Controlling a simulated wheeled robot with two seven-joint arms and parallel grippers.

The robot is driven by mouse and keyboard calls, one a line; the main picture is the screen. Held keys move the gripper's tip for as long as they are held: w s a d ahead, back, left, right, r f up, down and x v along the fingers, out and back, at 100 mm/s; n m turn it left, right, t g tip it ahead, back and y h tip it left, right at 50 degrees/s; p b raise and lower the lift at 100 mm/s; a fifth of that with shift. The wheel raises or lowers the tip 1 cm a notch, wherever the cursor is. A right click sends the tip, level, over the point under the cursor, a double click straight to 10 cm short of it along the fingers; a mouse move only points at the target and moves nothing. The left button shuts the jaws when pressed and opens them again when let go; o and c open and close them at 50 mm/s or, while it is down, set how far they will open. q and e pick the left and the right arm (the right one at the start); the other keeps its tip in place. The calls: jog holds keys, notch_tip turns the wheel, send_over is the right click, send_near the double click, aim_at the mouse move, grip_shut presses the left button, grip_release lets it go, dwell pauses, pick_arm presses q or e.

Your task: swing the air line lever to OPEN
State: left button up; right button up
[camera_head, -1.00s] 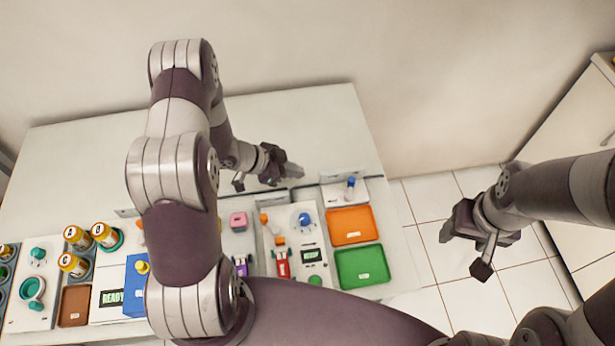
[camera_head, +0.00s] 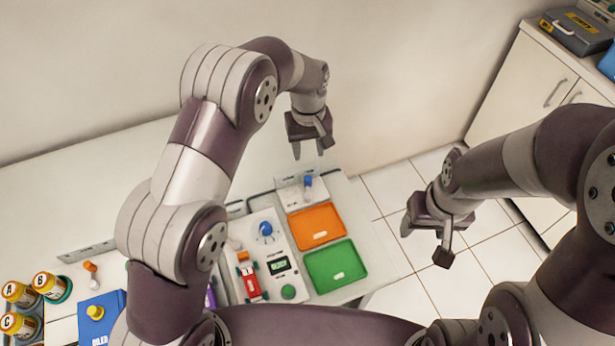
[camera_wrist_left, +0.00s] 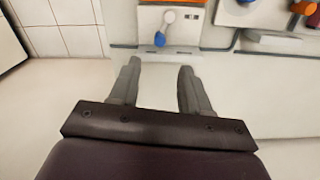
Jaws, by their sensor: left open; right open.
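The air line lever (camera_head: 308,183) has a blue tip and sits on a small white plate at the back right of the table, behind the orange tray. In the left wrist view the lever (camera_wrist_left: 161,38) shows its blue end toward my fingers, with small markings on the plate beside it. I cannot read them. My left gripper (camera_head: 308,151) is open and empty, fingers pointing down, just behind and above the lever plate. In the left wrist view its fingertips (camera_wrist_left: 159,68) are apart, short of the lever. My right gripper (camera_head: 424,240) is open and empty over the floor, right of the table.
The orange tray (camera_head: 317,226) and green tray (camera_head: 336,265) lie in front of the lever. A white panel with a blue knob (camera_head: 265,231) stands to their left. The wall is close behind my left gripper. Yellow jars (camera_head: 48,285) stand at far left.

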aim_at(309, 179)
pick_arm(q)
notch_tip(309, 179, down, 12)
jog(key=shift+p, duration=1)
grip_shut()
